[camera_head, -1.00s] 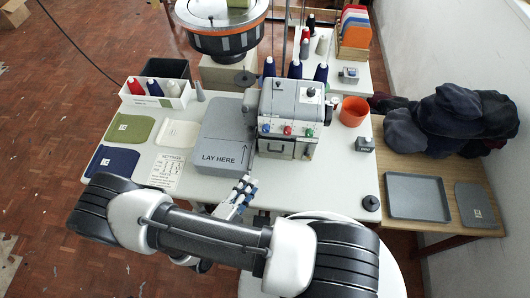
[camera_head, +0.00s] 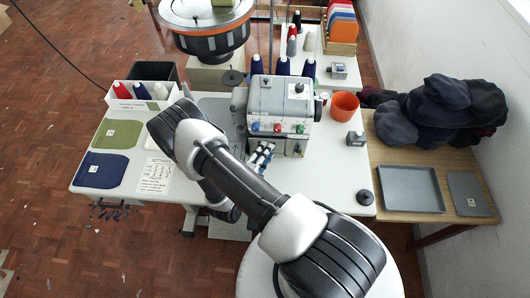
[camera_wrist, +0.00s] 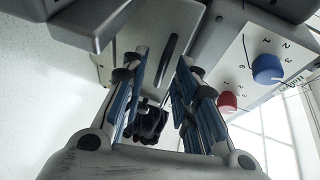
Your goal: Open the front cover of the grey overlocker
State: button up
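The grey overlocker (camera_head: 281,97) stands on the white table, with coloured dials on its front. Its front cover (camera_head: 293,147) is below the dials and looks shut; my gripper hides its left part. In the wrist view a pale grey panel with a dark upright bar or slot, apparently the front cover (camera_wrist: 145,40), lies just beyond my fingertips. My gripper (camera_head: 263,153) is at the front of the machine, by the cover's left side. In the wrist view my gripper (camera_wrist: 164,58) is open, its blue-padded fingers apart with nothing gripped. I cannot tell whether they touch the cover.
A blue dial (camera_wrist: 267,69) and a red dial (camera_wrist: 228,101) are close on the right in the wrist view. The grey "lay here" plate (camera_head: 217,108) is left of the machine, partly hidden by my arm. An orange pot (camera_head: 344,105) stands at its right.

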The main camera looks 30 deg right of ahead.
jog(key=shift+w+d, duration=0.15)
grip_shut()
dwell(0.4)
dwell(0.4)
